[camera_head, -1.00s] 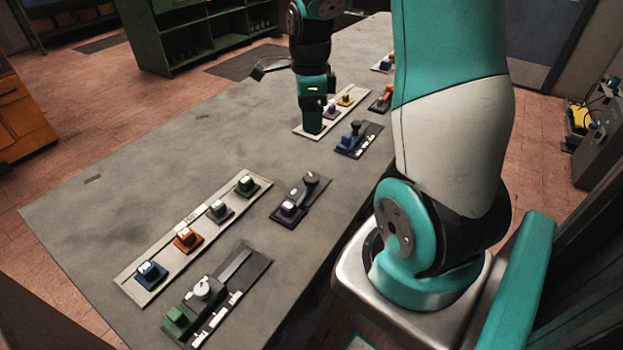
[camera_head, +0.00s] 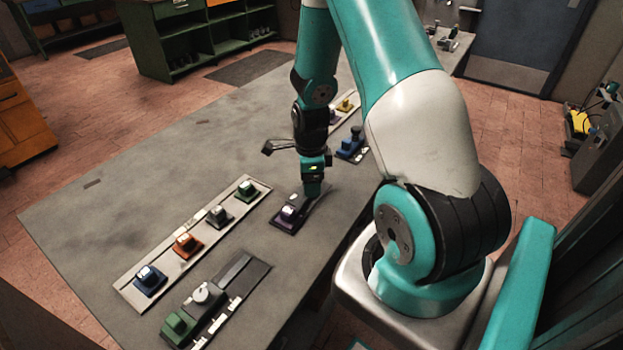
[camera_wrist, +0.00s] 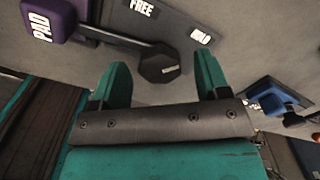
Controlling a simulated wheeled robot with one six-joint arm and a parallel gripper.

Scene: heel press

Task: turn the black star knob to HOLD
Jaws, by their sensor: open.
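The black knob (camera_wrist: 160,66), many-sided on top, shows in the wrist view just beyond my fingertips and between them in the picture. A dark bar runs from it to the left, toward a purple block (camera_wrist: 52,20) marked PAD. A FREE label (camera_wrist: 143,7) lies above the knob and a HOLD label (camera_wrist: 200,36) to its upper right. I cannot tell which label the knob points to. My gripper (camera_wrist: 161,60) is open, its fingers not closed on the knob. In the head view my gripper (camera_head: 314,192) is over the knob end of this unit and hides the knob.
A blue unit (camera_wrist: 272,98) is close by on the right in the wrist view. In the head view, a pale strip with several coloured blocks (camera_head: 160,262) lies to the left, and a green-block unit (camera_head: 180,325) is nearer. The left side of the grey table (camera_head: 130,180) is clear.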

